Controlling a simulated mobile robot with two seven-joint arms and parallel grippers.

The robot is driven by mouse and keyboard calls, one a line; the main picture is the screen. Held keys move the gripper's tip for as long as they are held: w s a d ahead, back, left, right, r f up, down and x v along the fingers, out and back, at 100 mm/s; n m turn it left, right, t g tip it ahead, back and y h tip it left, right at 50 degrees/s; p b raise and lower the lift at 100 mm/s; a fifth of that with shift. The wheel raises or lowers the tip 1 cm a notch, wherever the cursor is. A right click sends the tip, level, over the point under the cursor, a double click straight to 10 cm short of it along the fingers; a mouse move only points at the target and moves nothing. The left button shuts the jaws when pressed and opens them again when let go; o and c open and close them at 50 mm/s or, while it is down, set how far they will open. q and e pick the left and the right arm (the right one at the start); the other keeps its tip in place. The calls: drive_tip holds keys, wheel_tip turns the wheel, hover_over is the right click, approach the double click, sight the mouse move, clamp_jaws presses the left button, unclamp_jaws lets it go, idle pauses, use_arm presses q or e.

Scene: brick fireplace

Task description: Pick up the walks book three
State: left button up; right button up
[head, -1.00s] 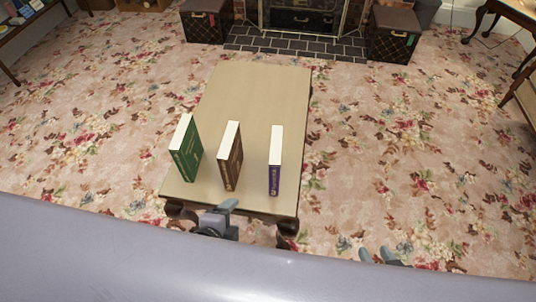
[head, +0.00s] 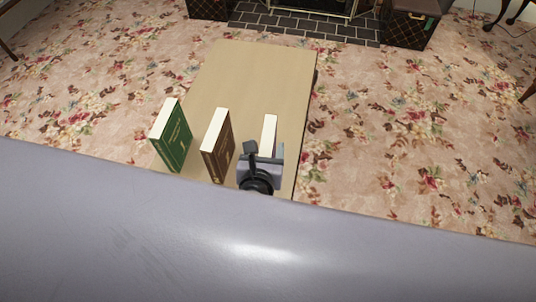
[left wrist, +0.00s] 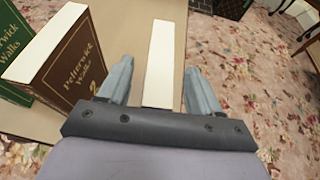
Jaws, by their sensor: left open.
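The third book (head: 269,130) stands upright at the right end of a row of books on the table. Its pale page edge faces up, and my left gripper hides its lower part in the head view. My left gripper (head: 265,151) is open at the near side of this book. In the left wrist view the book's pale top (left wrist: 160,62) lies between the two spread fingers of the gripper (left wrist: 159,68). Its cover and lettering are hidden there. My right gripper is out of view.
A brown book (head: 217,150), lettered "Pelterwick Walks 2", stands just left of the third book. A green book (head: 172,140) stands farther left. The table (head: 262,75) is bare behind them. Dark trunks (head: 408,30) flank the brick hearth (head: 300,25).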

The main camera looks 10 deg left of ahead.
sight(267, 144)
use_arm(q)
drive_tip(key=x, duration=0.3)
drive_tip(key=shift+w+f+b, duration=0.2)
drive_tip(key=shift+w+b, duration=0.1)
drive_tip(key=shift+b, duration=0.05)
clamp_jaws()
idle(1.0)
drive_tip(key=shift+r, duration=0.1)
